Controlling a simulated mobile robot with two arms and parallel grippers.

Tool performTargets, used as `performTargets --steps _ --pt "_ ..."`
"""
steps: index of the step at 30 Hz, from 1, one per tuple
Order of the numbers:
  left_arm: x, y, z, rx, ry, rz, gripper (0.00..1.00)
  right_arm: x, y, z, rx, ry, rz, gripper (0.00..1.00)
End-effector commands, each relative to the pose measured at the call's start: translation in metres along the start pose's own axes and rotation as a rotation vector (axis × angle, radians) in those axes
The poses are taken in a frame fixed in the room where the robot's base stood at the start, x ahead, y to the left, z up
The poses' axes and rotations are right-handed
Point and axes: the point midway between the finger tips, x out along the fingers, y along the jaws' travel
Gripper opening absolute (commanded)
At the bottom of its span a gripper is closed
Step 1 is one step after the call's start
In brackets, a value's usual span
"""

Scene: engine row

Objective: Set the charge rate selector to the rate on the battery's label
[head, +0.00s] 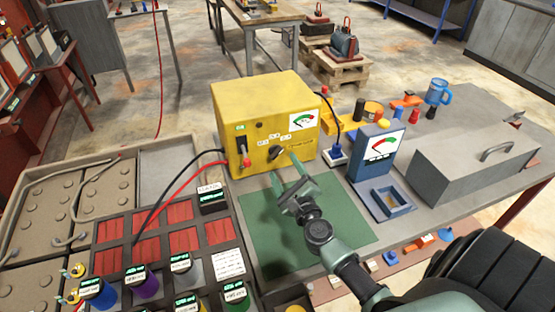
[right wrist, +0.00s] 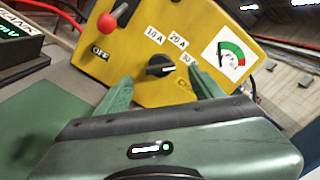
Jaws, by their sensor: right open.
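The yellow charger (head: 265,110) stands at the back of the bench. Its black selector knob (head: 275,153) is low on the front face and also shows in the right wrist view (right wrist: 160,65). I cannot tell which label the knob points to. My right gripper (head: 287,177) is open and empty in front of the charger, its fingers (right wrist: 162,88) on either side below the knob, apparently not touching it. No battery rate label is readable. My left gripper is not in view.
A red lever (right wrist: 118,18) is left of the knob. Red and black cables run left from the charger over the divided tray (head: 155,218). A green mat (head: 262,235) lies below my gripper. A blue meter (head: 378,160) and a grey toolbox (head: 465,155) stand right.

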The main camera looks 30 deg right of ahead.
Motion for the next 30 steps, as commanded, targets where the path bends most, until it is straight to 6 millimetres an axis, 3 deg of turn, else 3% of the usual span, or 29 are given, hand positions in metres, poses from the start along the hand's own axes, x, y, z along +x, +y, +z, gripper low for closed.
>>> performTargets --steps 6,10,21,22,28,30 --pt "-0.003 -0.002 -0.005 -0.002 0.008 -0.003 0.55 0.037 -0.002 0.002 0.000 -0.001 -0.001 0.67" --pt "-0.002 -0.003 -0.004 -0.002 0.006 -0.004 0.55 0.052 -0.001 0.001 -0.001 -0.001 0.000 0.67" --pt "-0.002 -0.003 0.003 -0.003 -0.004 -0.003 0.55 0.060 -0.001 0.001 0.000 0.000 0.001 0.67" --pt "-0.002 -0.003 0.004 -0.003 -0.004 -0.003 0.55 0.060 -0.001 0.001 0.000 0.000 0.001 0.65" --pt "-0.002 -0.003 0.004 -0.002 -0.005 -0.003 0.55 0.060 -0.001 0.001 0.000 0.000 0.001 0.09" --pt "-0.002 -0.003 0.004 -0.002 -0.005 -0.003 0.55 0.060 0.000 0.001 0.000 0.000 0.001 0.05"
